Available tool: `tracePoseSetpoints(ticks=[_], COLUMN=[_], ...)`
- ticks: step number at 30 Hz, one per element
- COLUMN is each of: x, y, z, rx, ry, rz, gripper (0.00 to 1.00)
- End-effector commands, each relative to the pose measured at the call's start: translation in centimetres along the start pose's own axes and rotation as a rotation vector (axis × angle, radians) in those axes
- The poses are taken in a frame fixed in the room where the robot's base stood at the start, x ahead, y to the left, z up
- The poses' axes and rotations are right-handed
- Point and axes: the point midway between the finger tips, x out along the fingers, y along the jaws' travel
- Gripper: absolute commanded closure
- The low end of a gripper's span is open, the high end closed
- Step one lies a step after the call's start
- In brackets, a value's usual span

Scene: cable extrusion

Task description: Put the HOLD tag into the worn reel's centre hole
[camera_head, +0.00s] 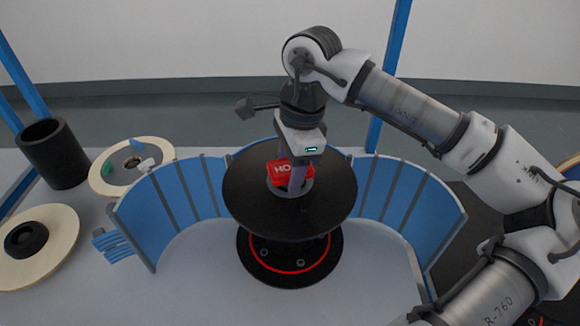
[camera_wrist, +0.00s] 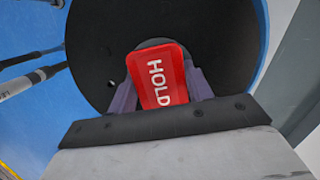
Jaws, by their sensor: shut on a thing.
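The red HOLD tag (camera_head: 281,173) with white letters is gripped between the purple-grey fingers of my gripper (camera_head: 293,178). It also shows in the wrist view (camera_wrist: 160,78), face towards the camera and slightly tilted. My gripper is over the middle of a large black reel (camera_head: 325,205), which also fills the back of the wrist view (camera_wrist: 95,50). A grey hub ring (camera_head: 305,187) shows around the tag and fingers. The tag and fingers cover the hole, so I cannot tell whether the tag's lower end is inside it. No label marks this reel as worn.
A curved blue guard (camera_head: 168,200) stands around the black reel, open towards the front. At left are two cream reels (camera_head: 65,222) (camera_head: 107,185) and a black cylinder (camera_head: 52,155). Blue strips (camera_head: 113,246) lie by the guard's left end. Blue posts (camera_head: 392,50) rise behind.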

Motion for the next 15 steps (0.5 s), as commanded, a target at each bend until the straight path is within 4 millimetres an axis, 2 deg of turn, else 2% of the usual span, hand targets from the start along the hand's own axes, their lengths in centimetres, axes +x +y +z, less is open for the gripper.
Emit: tracePoseSetpoints(ticks=[1, 5, 6, 8, 15], x=[1.03, 1.41, 1.43, 1.40, 1.53], y=[0.22, 0.27, 0.28, 0.30, 0.32], z=[-0.07, -0.09, -0.08, -0.05, -0.04], rx=[-0.002, -0.004, -0.005, -0.006, -0.006], ry=[0.001, 0.001, 0.001, 0.001, -0.001], rz=[0.015, 0.015, 0.015, 0.016, 0.017], gripper=[0.72, 0.72, 0.48, 0.41, 0.41])
